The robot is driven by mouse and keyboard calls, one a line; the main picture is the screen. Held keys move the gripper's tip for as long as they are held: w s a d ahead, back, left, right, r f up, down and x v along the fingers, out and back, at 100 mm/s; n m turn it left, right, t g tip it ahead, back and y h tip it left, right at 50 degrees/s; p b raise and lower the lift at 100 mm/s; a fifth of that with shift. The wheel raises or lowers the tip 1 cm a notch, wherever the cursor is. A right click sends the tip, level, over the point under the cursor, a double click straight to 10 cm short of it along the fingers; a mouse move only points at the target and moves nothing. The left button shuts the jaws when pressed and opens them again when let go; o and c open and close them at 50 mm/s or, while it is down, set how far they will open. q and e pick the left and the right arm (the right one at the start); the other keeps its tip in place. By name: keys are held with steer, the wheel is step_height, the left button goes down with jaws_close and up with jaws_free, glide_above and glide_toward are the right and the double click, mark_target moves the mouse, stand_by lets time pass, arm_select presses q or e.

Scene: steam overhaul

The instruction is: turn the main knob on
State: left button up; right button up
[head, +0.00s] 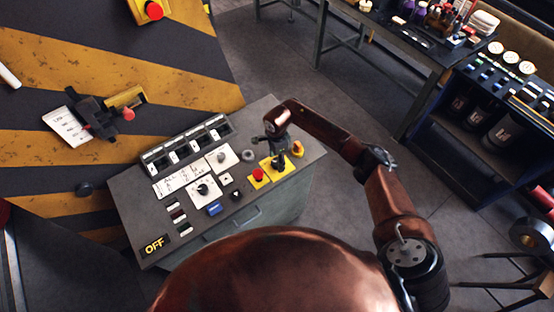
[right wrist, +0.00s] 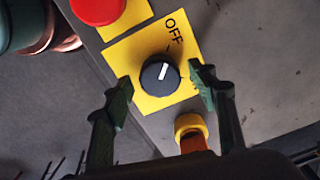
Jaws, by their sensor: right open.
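The main knob (right wrist: 160,75) is a round black knob on a yellow plate (right wrist: 137,48) marked OFF. Its white line points up and slightly right in the right wrist view, towards the OFF lettering. In the head view the yellow plate (head: 287,168) is at the right end of the grey console, partly hidden by my right gripper (head: 278,160). In the right wrist view my right gripper (right wrist: 160,86) is open, with one green fingertip on each side of the knob. I see gaps between fingertips and knob. My left gripper is not in view.
A red button (head: 258,174) sits beside the knob, and an orange-yellow control (head: 297,149) stands on its other side. The grey console (head: 150,222) also carries switches and dials.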

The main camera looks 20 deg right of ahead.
steer(key=c, duration=1.2)
steer(key=shift+o, duration=0.2)
steer(key=shift+m, duration=0.3)
steer(key=shift+f+m+b, duration=0.1)
steer(key=shift+m+b, duration=0.85)
steer(key=shift+m, duration=0.25)
steer(key=m+b, duration=0.1)
steer(key=m, duration=0.2)
steer(key=shift+m, duration=0.4)
steer(key=m+b, duration=0.1)
steer(key=m, duration=0.4)
steer(key=shift+b, duration=0.35)
steer(key=m, duration=0.6)
steer(key=shift+w, duration=0.1)
